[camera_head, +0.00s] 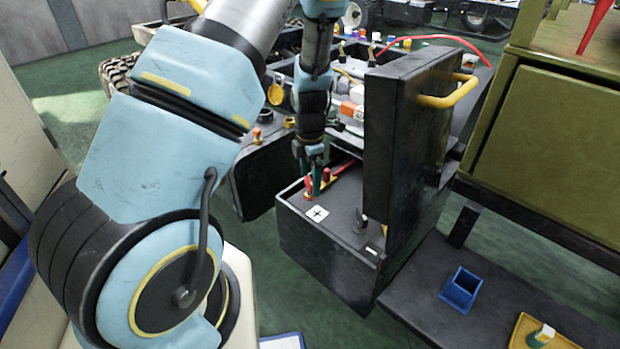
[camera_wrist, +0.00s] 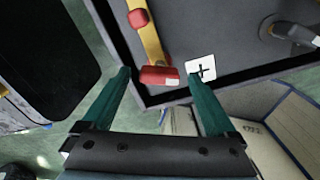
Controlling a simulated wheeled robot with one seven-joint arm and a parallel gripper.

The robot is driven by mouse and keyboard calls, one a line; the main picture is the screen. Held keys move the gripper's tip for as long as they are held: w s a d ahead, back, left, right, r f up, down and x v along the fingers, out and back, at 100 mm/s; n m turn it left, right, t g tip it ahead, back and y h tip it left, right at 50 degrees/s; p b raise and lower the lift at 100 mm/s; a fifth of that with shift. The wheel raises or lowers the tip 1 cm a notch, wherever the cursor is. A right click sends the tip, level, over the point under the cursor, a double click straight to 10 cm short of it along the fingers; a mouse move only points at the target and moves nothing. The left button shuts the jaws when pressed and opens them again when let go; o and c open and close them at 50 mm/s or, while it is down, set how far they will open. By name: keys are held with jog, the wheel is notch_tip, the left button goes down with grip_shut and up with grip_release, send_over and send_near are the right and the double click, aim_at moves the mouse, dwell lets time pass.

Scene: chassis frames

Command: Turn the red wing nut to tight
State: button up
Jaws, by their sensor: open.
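A red block-like piece with a pale end, apparently the red wing nut (camera_wrist: 157,76), sits at the end of a yellow metal strip (camera_wrist: 152,42) on a dark box. In the head view, small red parts (camera_head: 308,183) show there beside my fingers; I cannot tell which is the nut. My gripper (camera_head: 315,180) points down at the box's left corner. In the wrist view my gripper (camera_wrist: 158,76) is open, its teal fingers on either side of the red piece with gaps visible. How deep the fingertips reach is unclear.
The dark box (camera_head: 320,255) carries a white plus label (camera_head: 317,213) near the nut. A tall black panel with a yellow handle (camera_head: 447,92) stands on its right. A grey terminal (camera_wrist: 288,28) is at the wrist view's upper right. A blue holder (camera_head: 461,288) lies on the right shelf.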

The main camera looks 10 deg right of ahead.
jog(key=shift+f, duration=0.1)
jog(key=shift+c, duration=0.4)
jog(key=c, duration=1.3)
